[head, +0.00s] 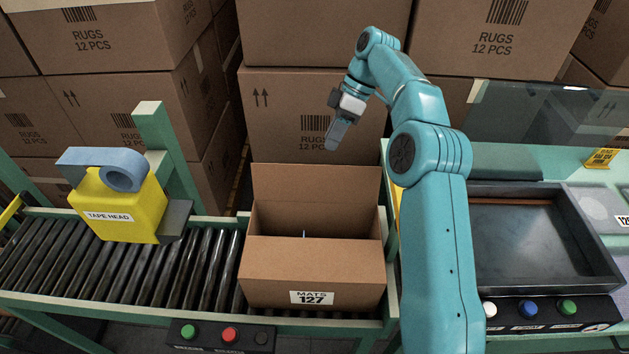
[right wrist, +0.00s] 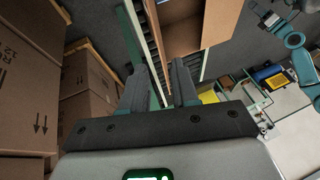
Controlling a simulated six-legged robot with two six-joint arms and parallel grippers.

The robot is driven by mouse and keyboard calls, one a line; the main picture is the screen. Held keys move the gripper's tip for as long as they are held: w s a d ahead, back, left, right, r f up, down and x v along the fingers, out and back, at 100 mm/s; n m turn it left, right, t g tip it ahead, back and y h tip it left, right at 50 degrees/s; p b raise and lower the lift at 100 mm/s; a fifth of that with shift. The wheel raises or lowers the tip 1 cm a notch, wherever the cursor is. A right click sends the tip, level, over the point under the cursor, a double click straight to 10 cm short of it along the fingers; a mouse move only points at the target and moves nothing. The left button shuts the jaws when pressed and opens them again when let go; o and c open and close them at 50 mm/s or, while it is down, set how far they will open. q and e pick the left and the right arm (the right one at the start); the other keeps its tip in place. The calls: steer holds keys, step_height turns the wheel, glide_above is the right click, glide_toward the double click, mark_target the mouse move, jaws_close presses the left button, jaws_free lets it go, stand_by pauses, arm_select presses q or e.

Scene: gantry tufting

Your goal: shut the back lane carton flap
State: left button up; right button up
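The carton (head: 312,272), labelled MATS 127, stands on the roller conveyor with its top open. Its back flap (head: 318,184) stands upright along the far edge, and its inside is dark. My right gripper (head: 334,140) hangs above and behind the back flap, apart from it, fingers angled down. In the right wrist view the fingers of my right gripper (right wrist: 163,88) are apart with nothing between them. Part of the carton (right wrist: 222,22) shows beyond them. A small teal arm shows at the upper right of that view; its gripper's state is too small to tell.
A yellow tape head (head: 118,205) sits over the rollers (head: 75,265) left of the carton. Stacked RUGS cartons (head: 325,45) fill the space behind. A dark tray (head: 535,240) and a button panel (head: 540,312) are at right. Open air lies above the carton.

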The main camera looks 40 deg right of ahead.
mark_target(315, 172)
steer(key=x, duration=0.9)
steer(key=shift+a+f, duration=0.1)
steer(key=shift+f, duration=0.25)
steer(key=shift+a+f, duration=0.15)
steer(key=shift+f, duration=0.45)
steer(key=shift+a+f, duration=0.1)
steer(key=shift+a, duration=0.1)
steer(key=shift+d, duration=0.1)
jaws_close()
